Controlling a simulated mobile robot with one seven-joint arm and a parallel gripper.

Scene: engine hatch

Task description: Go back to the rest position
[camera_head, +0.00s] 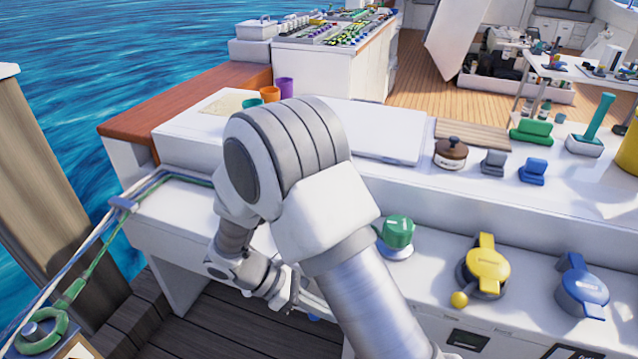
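My arm rises from the bottom right, bends at a large grey and white elbow in the middle, and folds down to my gripper (287,298). My gripper is low, left of the picture's middle, in front of the white counter's (195,207) front side and above the dark deck boards (225,325).
Near my arm on the counter are a green knob (397,236), a yellow valve handle (487,268) and a blue one (582,288). Cups, including a purple one (284,87), stand behind my elbow. A rope (98,245) runs along the left beside a wooden post (40,180).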

